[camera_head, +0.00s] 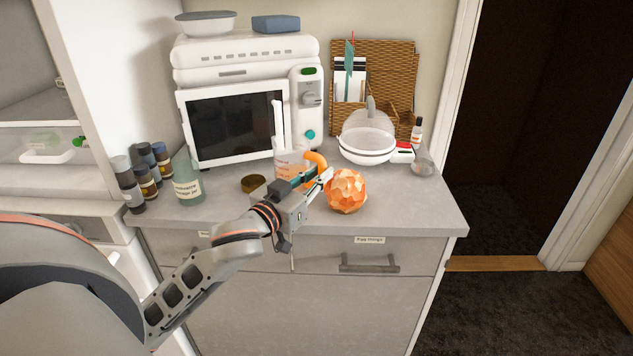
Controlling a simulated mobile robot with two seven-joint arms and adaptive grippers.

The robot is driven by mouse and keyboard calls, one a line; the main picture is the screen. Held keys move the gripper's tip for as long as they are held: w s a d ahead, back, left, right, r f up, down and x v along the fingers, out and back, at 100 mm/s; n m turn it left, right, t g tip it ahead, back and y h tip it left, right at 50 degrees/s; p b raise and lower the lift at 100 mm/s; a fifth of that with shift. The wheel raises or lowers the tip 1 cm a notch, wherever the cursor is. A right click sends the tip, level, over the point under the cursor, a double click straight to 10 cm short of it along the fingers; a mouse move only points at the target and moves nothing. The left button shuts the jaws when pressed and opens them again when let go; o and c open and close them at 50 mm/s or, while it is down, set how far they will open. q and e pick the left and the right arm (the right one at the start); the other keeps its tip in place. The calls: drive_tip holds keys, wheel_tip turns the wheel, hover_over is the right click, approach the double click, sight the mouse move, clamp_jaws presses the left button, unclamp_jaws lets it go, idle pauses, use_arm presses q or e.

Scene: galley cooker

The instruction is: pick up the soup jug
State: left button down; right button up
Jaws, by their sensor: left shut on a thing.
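The soup jug appears to be the clear jug with pinkish contents (290,163) and a curved orange handle (317,159). It stands upright on the counter in front of the white oven. My left gripper (322,180) reaches in from the lower left and is shut at the orange handle, on the jug's right side. The fingers and wrist hide the jug's lower part and the lower end of the handle, so I cannot tell whether its base touches the counter. My right gripper is not in view.
An orange faceted ball (346,191) sits just right of my left gripper. A green-grey bottle (188,180), several dark-lidded jars (147,178) and a small brown bowl (253,184) stand to the left. The right front counter is clear.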

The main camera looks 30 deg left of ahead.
use_arm(q)
wheel_tip(320, 180, up, 17)
drive_tip(key=p, duration=0.5)
